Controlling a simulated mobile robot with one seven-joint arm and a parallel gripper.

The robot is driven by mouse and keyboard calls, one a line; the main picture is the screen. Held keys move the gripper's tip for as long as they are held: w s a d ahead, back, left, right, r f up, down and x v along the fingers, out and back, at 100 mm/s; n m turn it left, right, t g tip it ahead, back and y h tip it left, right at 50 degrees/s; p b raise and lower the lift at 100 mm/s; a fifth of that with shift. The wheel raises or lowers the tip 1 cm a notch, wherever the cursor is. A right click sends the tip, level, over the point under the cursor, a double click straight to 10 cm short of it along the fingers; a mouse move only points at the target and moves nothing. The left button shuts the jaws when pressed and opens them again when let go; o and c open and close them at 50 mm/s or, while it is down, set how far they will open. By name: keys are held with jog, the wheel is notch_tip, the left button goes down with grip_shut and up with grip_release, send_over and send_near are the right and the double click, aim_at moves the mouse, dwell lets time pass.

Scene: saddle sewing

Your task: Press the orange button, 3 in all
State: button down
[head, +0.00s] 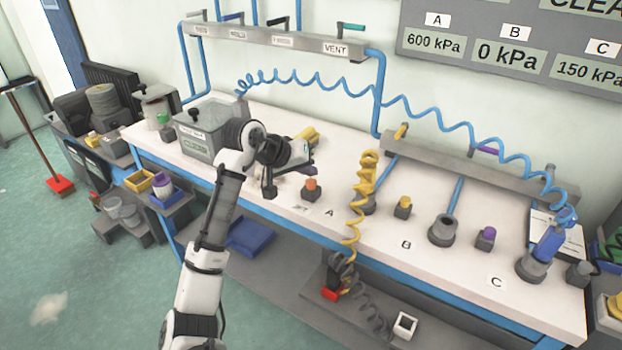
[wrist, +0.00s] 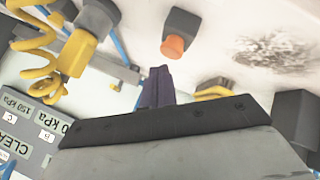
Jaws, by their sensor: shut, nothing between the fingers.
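The orange button (head: 311,184) sits on a small dark grey block on the white bench top, left of the label A. It also shows in the wrist view (wrist: 173,47), upper middle, just beyond the fingertips. My gripper (head: 309,167) is above the bench, up and a little left of the button in the head view. Its dark purple fingers (wrist: 158,76) are together and empty in the wrist view. They appear apart from the button, though the exact height gap is hard to tell.
A yellow coiled hose tool (head: 367,165) stands right of the button. A yellow button (head: 404,202) and a purple button (head: 487,232) are farther right. A grey box (head: 205,130) stands left of my gripper. The wall display (head: 510,50) reads A 600, B 0, C 150 kPa.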

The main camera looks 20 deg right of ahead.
aim_at(307, 183)
notch_tip(307, 183, up, 5)
jog(key=p, duration=0.5)
dwell(0.3)
dwell(0.4)
